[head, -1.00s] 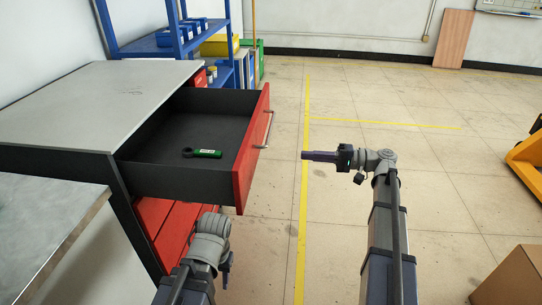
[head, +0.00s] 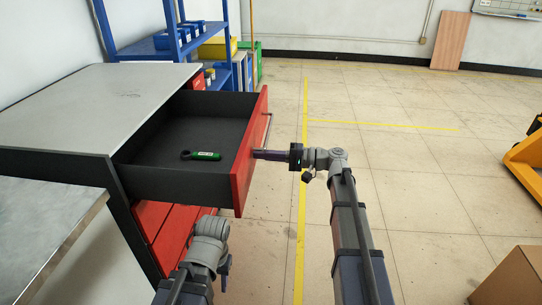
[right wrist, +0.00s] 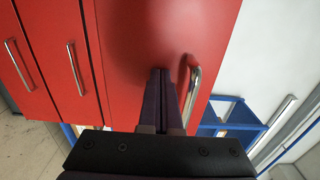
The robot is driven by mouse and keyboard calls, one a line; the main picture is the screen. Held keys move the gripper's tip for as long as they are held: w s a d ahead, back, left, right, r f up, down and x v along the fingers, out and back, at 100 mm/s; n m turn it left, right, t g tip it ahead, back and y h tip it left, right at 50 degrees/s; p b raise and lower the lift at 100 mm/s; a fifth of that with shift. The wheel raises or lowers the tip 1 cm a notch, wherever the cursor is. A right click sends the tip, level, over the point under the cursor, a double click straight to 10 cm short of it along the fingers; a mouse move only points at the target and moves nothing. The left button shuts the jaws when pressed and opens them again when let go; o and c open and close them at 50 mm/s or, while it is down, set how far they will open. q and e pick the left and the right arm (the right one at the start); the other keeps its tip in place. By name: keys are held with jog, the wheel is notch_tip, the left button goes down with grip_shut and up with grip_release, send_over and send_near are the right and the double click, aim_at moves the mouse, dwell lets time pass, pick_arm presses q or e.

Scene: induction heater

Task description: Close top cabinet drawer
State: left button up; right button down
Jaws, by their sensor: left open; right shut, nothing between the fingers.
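The top drawer (head: 243,165) of the cabinet is pulled far out, its red front facing right in the head view. Its metal handle (right wrist: 192,88) shows beside my right fingers in the right wrist view. My right gripper (head: 256,154) is shut and empty, its tips pointing at the red front, at or very near its surface. In the right wrist view its tips (right wrist: 160,72) sit left of the handle, not around it. My left gripper (head: 226,268) is open, low in front of the lower drawers and mostly hidden by its wrist.
The grey cabinet top (head: 85,105) is bare. A metal table (head: 40,220) stands at the near left, a blue shelf (head: 150,50) behind. A cardboard box (head: 510,275) is at lower right; floor between is clear.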

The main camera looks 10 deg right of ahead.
jog(key=shift+a, duration=0.15)
jog(key=x, duration=3.1)
jog(key=shift+w+a+f, duration=0.1)
jog(key=shift+w+a, duration=0.05)
jog(key=shift+a, duration=0.15)
pick_arm(q)
jog(key=shift+d, duration=0.1)
pick_arm(e)
jog(key=shift+a, duration=0.1)
jog(key=shift+w+a, duration=0.1)
